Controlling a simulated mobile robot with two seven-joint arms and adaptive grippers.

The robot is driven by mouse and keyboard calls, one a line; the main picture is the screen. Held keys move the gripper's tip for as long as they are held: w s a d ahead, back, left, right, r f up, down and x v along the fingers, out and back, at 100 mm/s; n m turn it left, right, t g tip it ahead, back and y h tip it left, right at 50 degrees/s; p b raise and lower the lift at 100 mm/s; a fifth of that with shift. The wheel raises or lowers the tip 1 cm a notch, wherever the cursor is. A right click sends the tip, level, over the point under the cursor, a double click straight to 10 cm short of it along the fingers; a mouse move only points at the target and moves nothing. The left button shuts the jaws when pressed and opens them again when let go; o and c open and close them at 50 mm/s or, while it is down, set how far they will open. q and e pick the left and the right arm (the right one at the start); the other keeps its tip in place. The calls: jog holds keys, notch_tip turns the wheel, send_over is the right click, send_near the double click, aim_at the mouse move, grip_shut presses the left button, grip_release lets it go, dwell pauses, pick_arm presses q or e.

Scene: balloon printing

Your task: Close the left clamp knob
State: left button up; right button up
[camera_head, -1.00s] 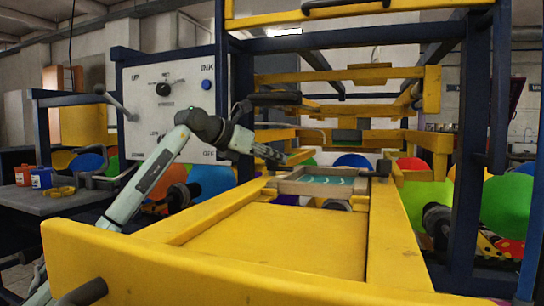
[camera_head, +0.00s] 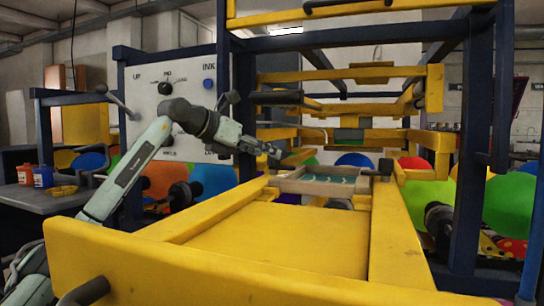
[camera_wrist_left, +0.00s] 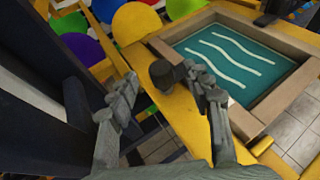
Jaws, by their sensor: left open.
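The left clamp knob (camera_wrist_left: 166,75) is a dark round knob on the yellow frame rail beside the screen frame in the left wrist view. My left gripper (camera_wrist_left: 163,82) is open, with one grey finger on each side of the knob in that picture. The right finger looks very close to the knob; I cannot tell whether it touches. In the head view my left gripper (camera_head: 276,152) is above the left rear corner of the wooden screen frame (camera_head: 292,185). There the knob is hard to make out near the fingers. My right gripper is not in view.
A matching dark knob (camera_head: 385,166) stands at the right of the screen frame. The yellow press bed (camera_head: 280,240) lies in front, clear. Dark blue posts (camera_head: 474,140) and yellow bars rise around it. A control panel (camera_head: 140,100) stands behind my left arm.

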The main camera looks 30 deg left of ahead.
pick_arm(q)
jog(key=v, duration=0.8)
dwell(0.4)
